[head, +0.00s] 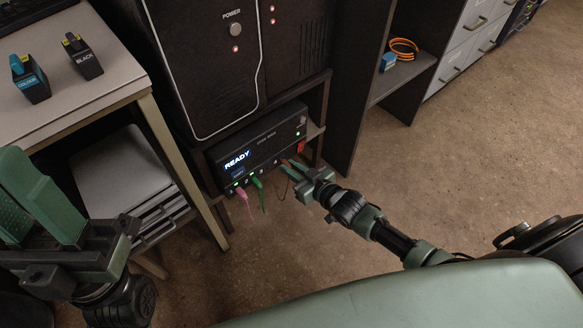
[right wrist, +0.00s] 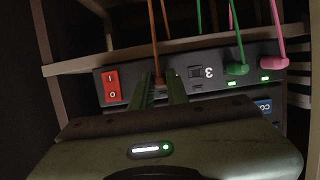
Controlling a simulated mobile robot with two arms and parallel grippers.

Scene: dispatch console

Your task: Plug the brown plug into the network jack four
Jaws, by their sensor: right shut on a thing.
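The black network unit (head: 262,146) has a lit READY display and a row of jacks along its lower front. My right gripper (head: 288,168) is shut on the brown plug (right wrist: 158,81) at the jack row, beside jack three (right wrist: 195,73). The brown cable (right wrist: 155,38) runs up from it in the right wrist view, which is upside down. The fingers (right wrist: 163,92) hide jack four and the plug's tip, so I cannot tell how far in it is. A green plug (right wrist: 237,69) and a pink plug (right wrist: 273,62) sit in other jacks. My left gripper (head: 38,200) looks open and empty.
A red rocker switch (right wrist: 112,86) is close beside the right fingers. A black cabinet (head: 205,60) stands above the unit. Two small printer cartridges stand on the table (head: 75,95) at left. An orange cable coil (head: 403,48) lies on a shelf. The floor at right is clear.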

